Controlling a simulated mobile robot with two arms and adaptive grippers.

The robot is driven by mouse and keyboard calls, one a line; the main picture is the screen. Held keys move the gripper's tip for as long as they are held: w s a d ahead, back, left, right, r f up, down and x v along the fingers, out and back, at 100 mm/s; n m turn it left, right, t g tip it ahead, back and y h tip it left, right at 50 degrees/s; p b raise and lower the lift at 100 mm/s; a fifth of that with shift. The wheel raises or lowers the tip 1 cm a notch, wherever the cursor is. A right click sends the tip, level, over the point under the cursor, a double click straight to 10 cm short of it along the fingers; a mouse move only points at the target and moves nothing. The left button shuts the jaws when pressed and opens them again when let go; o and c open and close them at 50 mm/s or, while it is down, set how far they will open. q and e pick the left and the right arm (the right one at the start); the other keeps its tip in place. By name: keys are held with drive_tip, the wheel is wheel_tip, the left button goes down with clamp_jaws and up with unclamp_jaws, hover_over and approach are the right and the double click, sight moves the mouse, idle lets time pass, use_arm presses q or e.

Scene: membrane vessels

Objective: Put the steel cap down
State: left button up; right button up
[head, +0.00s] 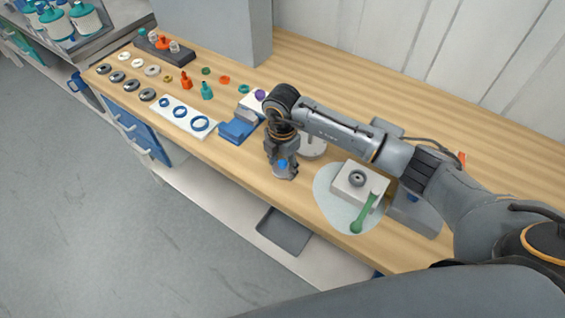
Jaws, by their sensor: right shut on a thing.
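My right gripper (283,172) points down over the front part of the wooden bench, left of the pale round mat. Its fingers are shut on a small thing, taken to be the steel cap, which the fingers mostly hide. A small patch of blue (282,164) shows between the fingers; I cannot tell whether it belongs to the cap. I cannot tell whether the fingertips touch the bench. My left gripper is not in view.
A white block (346,188) with a grey ring (357,178) and a green tool (364,213) are on the mat (336,214). A blue box (238,130) stands left of the gripper. A white card (178,118) bears blue rings. Several grey rings (131,85) lie farther left.

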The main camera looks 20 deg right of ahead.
sight(282, 162)
drive_tip(key=o, duration=1.3)
drive_tip(key=shift+r, duration=0.55)
wheel_tip(282, 162, up, 11)
drive_tip(key=b, duration=0.2)
drive_tip(key=shift+r+b, duration=0.15)
drive_tip(key=shift+b, duration=0.25)
